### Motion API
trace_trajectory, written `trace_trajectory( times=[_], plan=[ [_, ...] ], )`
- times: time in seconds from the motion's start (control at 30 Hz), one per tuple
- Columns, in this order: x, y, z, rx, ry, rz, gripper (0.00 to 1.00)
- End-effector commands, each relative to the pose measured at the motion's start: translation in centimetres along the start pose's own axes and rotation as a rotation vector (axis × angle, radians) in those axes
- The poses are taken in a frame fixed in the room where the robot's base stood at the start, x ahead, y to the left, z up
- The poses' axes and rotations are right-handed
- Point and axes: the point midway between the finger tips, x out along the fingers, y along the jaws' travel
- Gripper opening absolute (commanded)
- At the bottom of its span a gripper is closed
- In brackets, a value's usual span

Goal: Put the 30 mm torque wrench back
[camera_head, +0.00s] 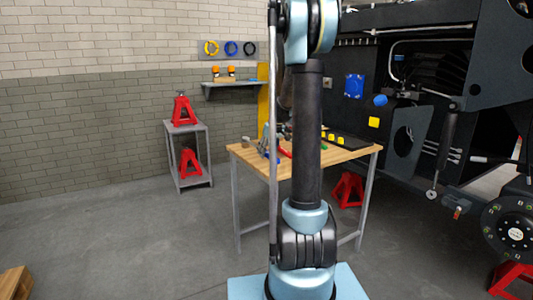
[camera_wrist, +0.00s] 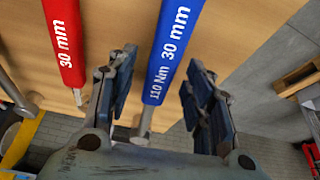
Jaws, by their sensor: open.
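In the wrist view, a blue-handled torque wrench (camera_wrist: 172,48) reads "110 Nm 30 mm", with a grey metal shaft at its lower end. It lies between the two spread fingers of my gripper (camera_wrist: 162,70), which is open, with gaps visible on both sides of the handle. A red-handled wrench (camera_wrist: 64,40) marked "30 mm" lies left of the left finger. The far ends of both handles run out of the picture. In the head view my arm covers much of the workbench, and my gripper cannot be made out clearly.
The wooden workbench (camera_head: 345,152) carries several small tools and a dark tray on its right. The dark harvester chassis (camera_head: 455,80) stands at the right. A grey stand (camera_head: 205,158) with red jacks is at the left.

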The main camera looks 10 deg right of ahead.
Motion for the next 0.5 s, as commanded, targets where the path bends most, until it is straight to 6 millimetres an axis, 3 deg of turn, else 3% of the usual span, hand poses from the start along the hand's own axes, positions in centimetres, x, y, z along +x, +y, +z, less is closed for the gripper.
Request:
trace_trajectory(
  times=[0.27, 0.5],
  plan=[
    [-1.1, 0.0, 0.1, 0.0, -0.001, 0.0, 0.47],
    [-4.9, 0.0, 0.1, 0.0, -0.001, 0.0, 0.47]
  ],
)
